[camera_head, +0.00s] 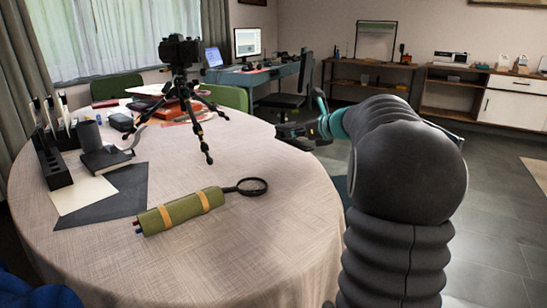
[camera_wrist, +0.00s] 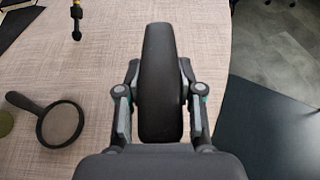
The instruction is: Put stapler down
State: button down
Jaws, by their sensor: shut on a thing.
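The stapler (camera_wrist: 160,60) is a long black rounded body in the wrist view. My gripper (camera_wrist: 160,85) is shut on it, with one finger on each side of its middle. Its far end points up the picture, and the tabletop (camera_wrist: 95,85) shows beneath it, near the table's right edge. I cannot tell whether it touches the table. In the head view, my gripper (camera_head: 300,131) is a small dark shape by the right rim of the round table (camera_head: 275,230), and the stapler is hard to make out there.
A tripod with a camera (camera_head: 180,82) stands on the table, left of my gripper. A magnifying glass (camera_head: 252,186) and a green roll (camera_head: 178,211) lie nearer. Books, a dark mug (camera_head: 88,135) and a black rack (camera_head: 52,165) fill the left. The table's front right is clear.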

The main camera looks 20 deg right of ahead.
send_over(279, 170)
notch_tip(279, 170, down, 3)
jog(key=shift+f, duration=0.2)
jog(key=shift+f+b, duration=0.6)
jog(key=shift+f, duration=1.3)
jog(key=shift+f, duration=0.1)
jog(key=shift+f, duration=0.1)
jog(key=c, duration=0.7)
grip_release()
jog(key=shift+c, duration=0.2)
jog(key=shift+r, duration=0.3)
jog(key=v, duration=1.2)
jog(key=shift+f, duration=0.2)
